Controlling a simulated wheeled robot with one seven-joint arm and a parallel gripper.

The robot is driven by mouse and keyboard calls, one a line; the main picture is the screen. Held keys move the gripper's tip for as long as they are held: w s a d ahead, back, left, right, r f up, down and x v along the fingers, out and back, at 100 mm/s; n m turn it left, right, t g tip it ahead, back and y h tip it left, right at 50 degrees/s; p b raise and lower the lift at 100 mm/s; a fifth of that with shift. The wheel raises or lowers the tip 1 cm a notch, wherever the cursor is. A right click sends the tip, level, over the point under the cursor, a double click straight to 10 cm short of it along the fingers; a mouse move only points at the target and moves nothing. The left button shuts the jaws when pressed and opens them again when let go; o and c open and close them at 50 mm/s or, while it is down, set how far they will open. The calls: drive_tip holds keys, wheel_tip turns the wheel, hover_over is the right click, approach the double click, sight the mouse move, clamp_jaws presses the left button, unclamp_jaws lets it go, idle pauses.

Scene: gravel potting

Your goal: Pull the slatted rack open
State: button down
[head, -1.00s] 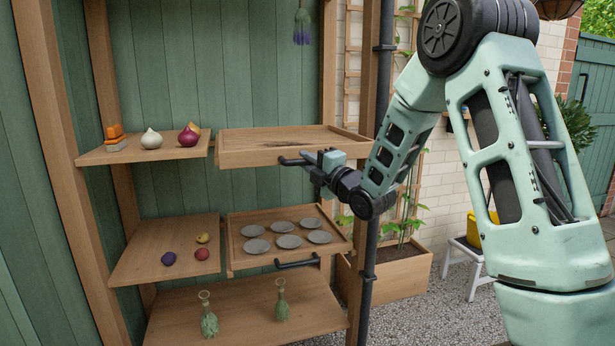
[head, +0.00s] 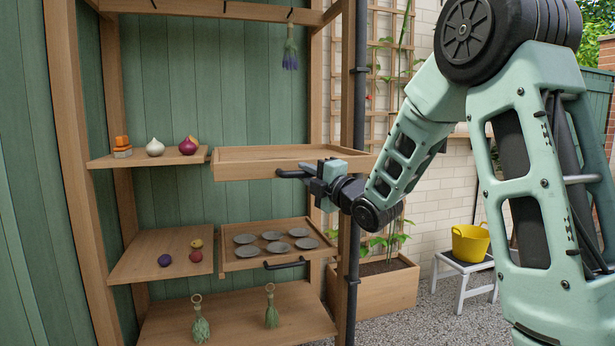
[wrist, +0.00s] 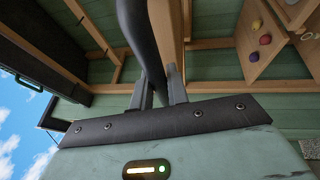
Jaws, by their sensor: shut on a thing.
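The upper wooden rack (head: 245,170) is a shallow tray-like frame in the shelf unit, standing out in front of the shelf beside it. Its inside surface is seen at a low angle, so I cannot make out slats. A dark bar handle (head: 288,174) is on its front. My gripper (head: 306,175) is shut on this handle. In the wrist view the dark handle (wrist: 140,40) runs between the two fingers of my gripper (wrist: 160,85). My gripper hides the handle's right part.
A lower tray (head: 232,264) with several grey discs and its own dark handle (head: 285,264) sits below. Side shelves hold onions (head: 155,148) and small round things (head: 165,260). A dark pipe (head: 353,150), planter (head: 375,295) and stool with yellow bucket (head: 470,242) stand right.

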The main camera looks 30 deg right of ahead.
drive_tip(key=c, duration=1.4)
unclamp_jaws()
drive_tip(key=shift+o, duration=0.2)
drive_tip(key=b+v, duration=0.9)
drive_tip(key=v, duration=0.8)
drive_tip(key=shift+s, duration=0.25)
drive_tip(key=shift+f, duration=0.1)
